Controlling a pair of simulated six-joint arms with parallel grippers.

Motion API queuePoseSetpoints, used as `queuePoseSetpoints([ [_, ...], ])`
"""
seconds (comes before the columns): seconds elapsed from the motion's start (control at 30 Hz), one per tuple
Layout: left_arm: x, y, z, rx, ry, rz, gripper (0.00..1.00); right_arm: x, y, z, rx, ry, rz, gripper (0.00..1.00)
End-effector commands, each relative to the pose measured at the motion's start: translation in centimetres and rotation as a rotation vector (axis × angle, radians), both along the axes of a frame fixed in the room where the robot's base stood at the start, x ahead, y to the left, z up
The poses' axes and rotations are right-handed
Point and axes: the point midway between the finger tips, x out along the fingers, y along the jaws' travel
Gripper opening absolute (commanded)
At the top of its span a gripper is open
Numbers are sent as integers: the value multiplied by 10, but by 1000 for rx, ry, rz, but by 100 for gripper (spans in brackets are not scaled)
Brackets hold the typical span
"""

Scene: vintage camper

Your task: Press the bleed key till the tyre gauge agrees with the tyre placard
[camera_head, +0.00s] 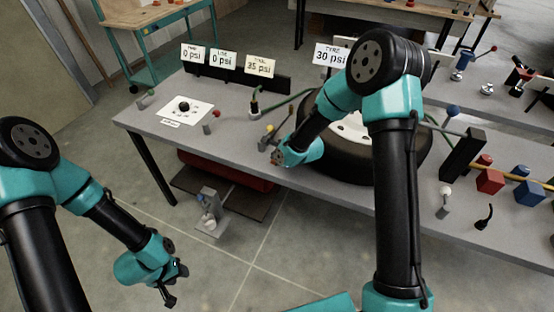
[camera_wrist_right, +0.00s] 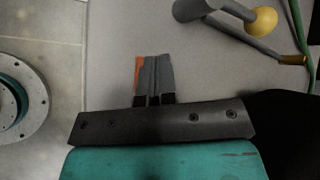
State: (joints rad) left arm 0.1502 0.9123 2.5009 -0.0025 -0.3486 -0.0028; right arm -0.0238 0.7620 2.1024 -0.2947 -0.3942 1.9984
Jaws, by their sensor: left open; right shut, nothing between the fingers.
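A yellow-knobbed grey lever (camera_head: 269,129) stands on the bench beside my right gripper and also shows in the right wrist view (camera_wrist_right: 262,22); I cannot tell whether it is the bleed key. My right gripper (camera_head: 277,158) is shut and empty, its fingertips (camera_wrist_right: 153,62) over bare bench, apart from the lever. The black tyre (camera_head: 405,168) lies flat on the bench, partly hidden by my right arm. A card behind it reads TYRE 30 psi (camera_head: 330,56). Another card reads 35 psi (camera_head: 260,65); its small heading is unclear. My left gripper (camera_head: 173,287) is open and empty, below the bench.
Two cards reading 0 psi (camera_head: 193,54) (camera_head: 222,58) stand at the back left. A black knob on a white plate (camera_head: 197,111) and a small red-topped lever (camera_head: 210,124) are on the left bench. A green hose runs to the tyre. Coloured blocks (camera_head: 490,180) stand right.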

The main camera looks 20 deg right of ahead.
Motion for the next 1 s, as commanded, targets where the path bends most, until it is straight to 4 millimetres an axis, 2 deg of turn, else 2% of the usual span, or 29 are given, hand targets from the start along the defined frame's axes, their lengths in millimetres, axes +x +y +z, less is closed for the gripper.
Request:
queuePoseSetpoints([
  [0.4, 0, 0, 0, 0, 0, 0, 43, 0, 0, 16, 0, 0, 0, 0],
  [0.83, 0, 0, 0, 0, 0, 0, 43, 0, 0, 19, 0, 0, 0, 0],
  [1.0, 0, 0, 0, 0, 0, 0, 43, 0, 0, 30, 0, -2, 0, 0],
])
